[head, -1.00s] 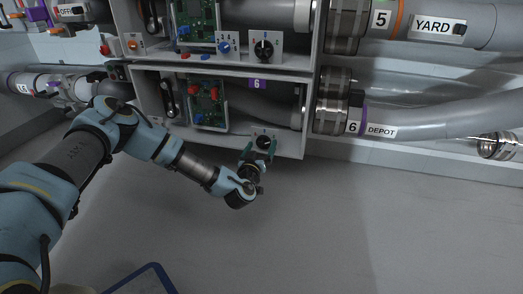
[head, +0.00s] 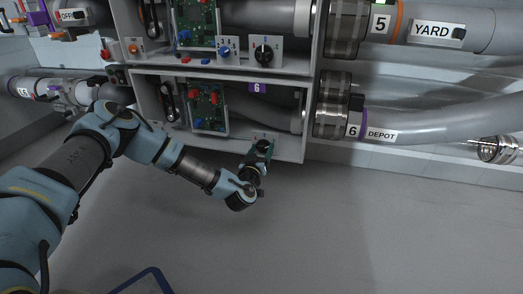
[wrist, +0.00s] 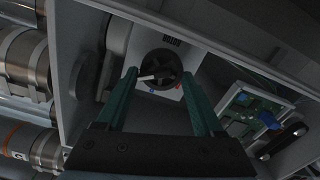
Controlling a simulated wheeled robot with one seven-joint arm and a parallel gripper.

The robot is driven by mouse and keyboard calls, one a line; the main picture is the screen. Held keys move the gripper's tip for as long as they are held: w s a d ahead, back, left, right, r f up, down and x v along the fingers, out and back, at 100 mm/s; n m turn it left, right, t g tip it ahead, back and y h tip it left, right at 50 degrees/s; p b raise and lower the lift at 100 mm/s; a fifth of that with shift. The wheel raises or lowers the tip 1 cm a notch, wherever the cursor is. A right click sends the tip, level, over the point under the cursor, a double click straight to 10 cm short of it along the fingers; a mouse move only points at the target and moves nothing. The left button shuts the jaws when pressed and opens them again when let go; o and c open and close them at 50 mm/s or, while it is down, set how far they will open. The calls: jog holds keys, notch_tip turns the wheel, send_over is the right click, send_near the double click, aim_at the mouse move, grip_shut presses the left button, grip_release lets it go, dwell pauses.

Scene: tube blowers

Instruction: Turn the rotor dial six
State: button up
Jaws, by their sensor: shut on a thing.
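The rotor dial six is a round dark knob (wrist: 158,68) with a pale pointer, on a light plate in the wrist view. The pointer lies toward the left of that view, and the plate's lettering shows upside down. In the head view the small plate (head: 272,135) sits at the bottom edge of the box marked 6, and my gripper mostly hides the knob. My gripper (head: 263,148) is at the plate. In the wrist view its two green fingers (wrist: 158,76) stand on either side of the knob, shut on it.
A purple 6 label (head: 258,87) and a circuit board with red caps (head: 207,107) are in the same box. Another dial (head: 264,53) is on the box above. A grey hose marked DEPOT (head: 430,122) runs right. The floor below is clear, except for a blue-edged object (head: 150,280).

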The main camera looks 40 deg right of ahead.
jog(key=shift+c, duration=1)
jog(key=n+p, duration=0.2)
jog(key=n, duration=0.2)
jog(key=shift+w+a+n, duration=0.1)
jog(key=shift+w+n, duration=0.05)
jog(key=shift+n, duration=0.15)
jog(key=n, duration=0.3)
jog(key=shift+w+a+f+n, duration=0.1)
jog(key=shift+n, duration=0.2)
jog(key=shift+f+n, duration=0.1)
jog(key=shift+n, duration=1.8)
jog(key=o, duration=1.3)
